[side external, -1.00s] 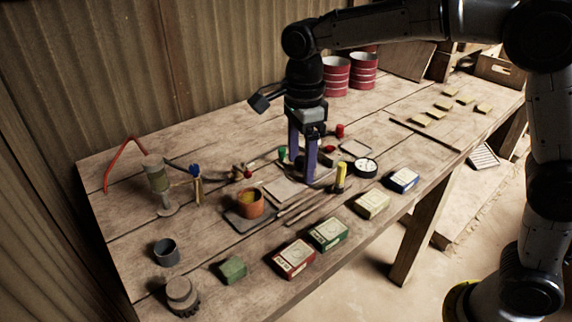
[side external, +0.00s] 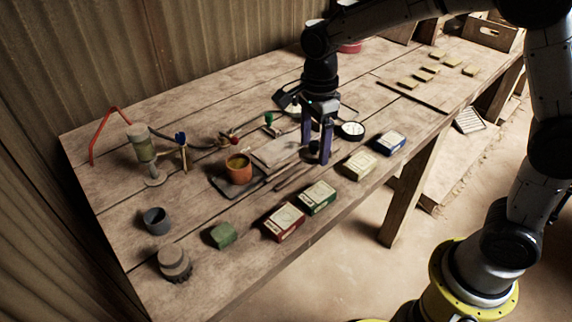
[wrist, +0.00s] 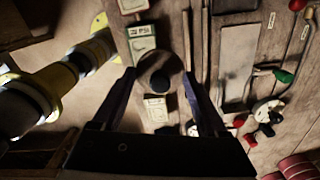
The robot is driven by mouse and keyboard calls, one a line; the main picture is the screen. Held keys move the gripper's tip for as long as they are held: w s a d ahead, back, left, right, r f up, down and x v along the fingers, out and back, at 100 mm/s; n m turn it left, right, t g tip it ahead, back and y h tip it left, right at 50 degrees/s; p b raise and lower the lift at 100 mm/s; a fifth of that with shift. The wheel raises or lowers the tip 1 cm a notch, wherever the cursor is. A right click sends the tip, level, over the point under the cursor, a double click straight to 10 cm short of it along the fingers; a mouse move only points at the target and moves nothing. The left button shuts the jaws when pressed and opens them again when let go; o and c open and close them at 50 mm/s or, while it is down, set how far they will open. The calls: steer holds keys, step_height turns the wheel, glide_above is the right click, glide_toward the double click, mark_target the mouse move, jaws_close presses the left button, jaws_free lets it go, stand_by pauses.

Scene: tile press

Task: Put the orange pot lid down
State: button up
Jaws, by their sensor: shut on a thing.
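The round, brownish-orange lid with a dark knob (wrist: 161,82) is between the fingers of my gripper (wrist: 158,76) in the wrist view. My gripper (side external: 316,154) is shut on it. In the side view the fingers hide most of the lid; a dark knob (side external: 314,147) shows between them. I cannot tell whether the lid touches the table. The orange pot (side external: 239,171) stands uncovered on a dark square plate (side external: 222,190), left of my gripper, with something yellow inside.
A row of small boxes, red (side external: 284,222), green (side external: 318,197), cream (side external: 359,165) and blue (side external: 390,143), lies along the front edge. A grey slab (side external: 275,152) and thin sticks (side external: 296,176) lie left of my gripper.

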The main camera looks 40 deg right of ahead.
steer(key=w+f, duration=0.2)
steer(key=w+a+f, duration=0.1)
steer(key=w+f, duration=0.3)
steer(key=w, duration=0.1)
steer(key=shift+a+f, duration=0.15)
steer(key=shift+f, duration=0.2)
steer(key=shift+w+f, duration=0.25)
steer(key=shift+f, duration=1.5)
steer(key=shift+f, duration=0.1)
steer(key=o, duration=1.2)
steer(key=shift+o, duration=0.2)
step_height(320, 180, up, 12)
steer(key=shift+r, duration=0.2)
